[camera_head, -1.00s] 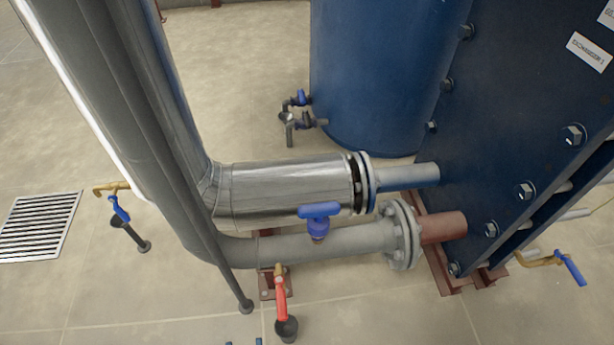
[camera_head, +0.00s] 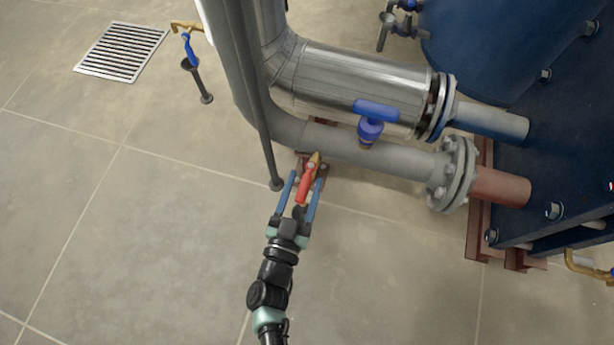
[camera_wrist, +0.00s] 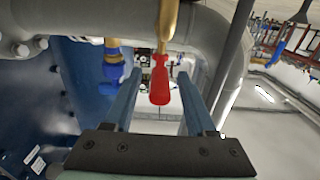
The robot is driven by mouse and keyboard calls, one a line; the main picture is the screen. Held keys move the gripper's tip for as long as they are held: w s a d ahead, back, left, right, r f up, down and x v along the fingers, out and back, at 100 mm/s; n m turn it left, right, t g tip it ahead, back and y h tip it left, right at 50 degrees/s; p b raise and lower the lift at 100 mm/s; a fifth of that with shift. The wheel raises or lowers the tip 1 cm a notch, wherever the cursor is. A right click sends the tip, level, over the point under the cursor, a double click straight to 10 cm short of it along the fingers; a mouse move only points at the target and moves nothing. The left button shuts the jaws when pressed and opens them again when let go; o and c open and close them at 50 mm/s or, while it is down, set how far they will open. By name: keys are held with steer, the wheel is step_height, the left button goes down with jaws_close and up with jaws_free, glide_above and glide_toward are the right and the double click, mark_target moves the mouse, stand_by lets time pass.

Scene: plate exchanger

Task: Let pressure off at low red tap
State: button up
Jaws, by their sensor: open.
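The low red tap (camera_head: 305,184) has a red lever on a brass body under the grey lower pipe (camera_head: 350,148). In the wrist view the red lever (camera_wrist: 160,82) hangs from its brass body (camera_wrist: 168,25), between the two blue fingers and apart from both. My gripper (camera_head: 302,185) is open, with one finger on each side of the red lever in the head view. In the wrist view my gripper (camera_wrist: 157,92) shows its fingers pointing up toward the pipe. The drain cup below the tap is hidden behind my gripper.
A blue-handled valve (camera_head: 371,118) sits on the pipe to the right. A thin grey post (camera_head: 258,110) stands close left of the tap. A blue-levered brass tap (camera_head: 189,45) and a floor grate (camera_head: 122,52) are at upper left. The left floor is clear.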

steer(key=shift+b+x, duration=0.3)
steer(key=shift+x, duration=0.9)
jaws_close()
stand_by(0.6)
